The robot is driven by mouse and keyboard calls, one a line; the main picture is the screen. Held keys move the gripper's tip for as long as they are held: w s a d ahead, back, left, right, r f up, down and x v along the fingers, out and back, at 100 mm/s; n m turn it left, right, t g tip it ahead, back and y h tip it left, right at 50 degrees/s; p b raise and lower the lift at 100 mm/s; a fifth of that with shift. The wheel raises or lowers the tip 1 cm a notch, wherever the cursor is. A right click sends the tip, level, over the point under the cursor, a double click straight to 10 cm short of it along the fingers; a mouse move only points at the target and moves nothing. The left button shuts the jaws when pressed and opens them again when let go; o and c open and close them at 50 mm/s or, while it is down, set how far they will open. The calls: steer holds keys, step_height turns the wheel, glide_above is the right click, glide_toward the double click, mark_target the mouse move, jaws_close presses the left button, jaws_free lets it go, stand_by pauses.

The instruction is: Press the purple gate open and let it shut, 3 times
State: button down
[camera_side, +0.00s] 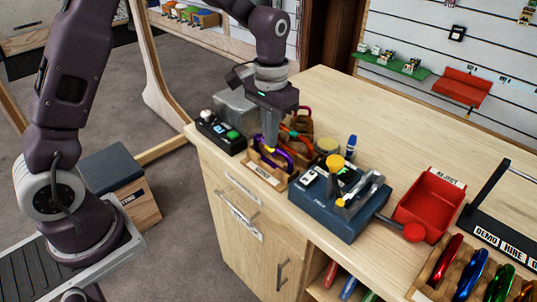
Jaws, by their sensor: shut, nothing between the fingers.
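A purple carabiner (286,158) stands in a small wooden holder (263,173) near the counter's left front edge. My gripper (271,146) points down over it, shut and empty, with its yellow tips at the top of the purple ring. Whether the tips touch the gate cannot be told. The gate itself is too small and partly hidden by the fingers, so I cannot tell if it is open or shut.
A black button box (221,132) stands left of the holder. Orange and red gear sits close behind. A rack of coloured carabiners (470,276) is at front right. The back counter is clear.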

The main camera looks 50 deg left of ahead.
step_height(320, 180, up, 6)
steer(key=shift+r, duration=0.5)
stand_by(0.5)
steer(key=s+r+t, duration=0.3)
steer(key=s+r, duration=0.6)
steer(key=s, duration=0.3)
steer(key=s+f+t, duration=0.2)
steer(key=s, duration=1.1)
steer(key=shift+s+a+f+t, duration=0.15)
steer(key=shift+a+t, duration=0.15)
steer(key=shift+a, duration=0.05)
